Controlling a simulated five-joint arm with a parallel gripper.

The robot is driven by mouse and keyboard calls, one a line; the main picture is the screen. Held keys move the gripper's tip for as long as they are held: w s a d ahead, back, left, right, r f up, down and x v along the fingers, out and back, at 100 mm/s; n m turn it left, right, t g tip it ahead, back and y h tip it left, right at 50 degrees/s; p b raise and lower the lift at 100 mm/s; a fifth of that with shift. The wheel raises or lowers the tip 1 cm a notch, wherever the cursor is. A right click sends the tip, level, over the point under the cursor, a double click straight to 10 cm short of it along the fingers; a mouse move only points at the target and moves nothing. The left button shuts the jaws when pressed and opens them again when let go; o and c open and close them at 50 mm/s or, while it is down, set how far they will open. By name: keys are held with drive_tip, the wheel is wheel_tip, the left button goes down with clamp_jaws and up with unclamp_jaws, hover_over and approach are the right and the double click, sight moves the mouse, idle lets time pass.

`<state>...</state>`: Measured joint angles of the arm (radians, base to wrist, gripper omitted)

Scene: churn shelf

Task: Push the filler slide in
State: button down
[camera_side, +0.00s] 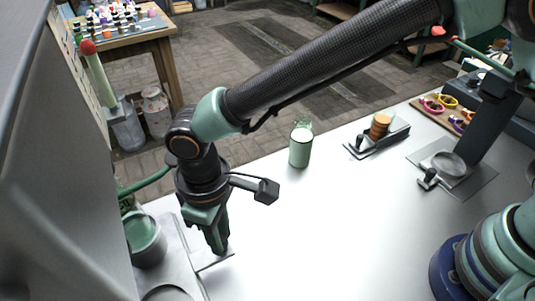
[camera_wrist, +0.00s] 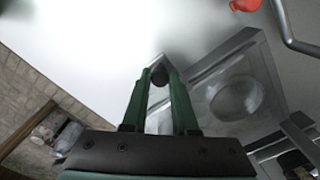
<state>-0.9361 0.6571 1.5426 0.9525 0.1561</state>
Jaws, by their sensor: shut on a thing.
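The filler slide shows in the wrist view as a pale metal plate (camera_wrist: 212,78) with a round recess, its pointed end at the fingertips. In the side view part of its light plate (camera_side: 207,263) shows beside and below my gripper (camera_side: 222,252), at the left of the white table. My gripper points down, its green fingers closed around a small dark knob (camera_wrist: 158,76) at the slide's end; it also shows in the wrist view (camera_wrist: 160,70). The knob is mostly hidden by the fingers in the side view.
A green-filled cup (camera_side: 146,240) stands left of my gripper, close to a large grey metal housing (camera_side: 60,190). A holder with an orange-brown stack (camera_side: 380,125) is farther right. The table's middle is clear.

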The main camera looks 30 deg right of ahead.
drive_tip(key=shift+a+r, duration=0.1)
drive_tip(key=shift+a, duration=0.25)
drive_tip(key=c, duration=0.8)
unclamp_jaws()
drive_tip(key=shift+o, duration=0.6)
drive_tip(key=shift+d, duration=0.1)
wheel_tip(320, 180, up, 12)
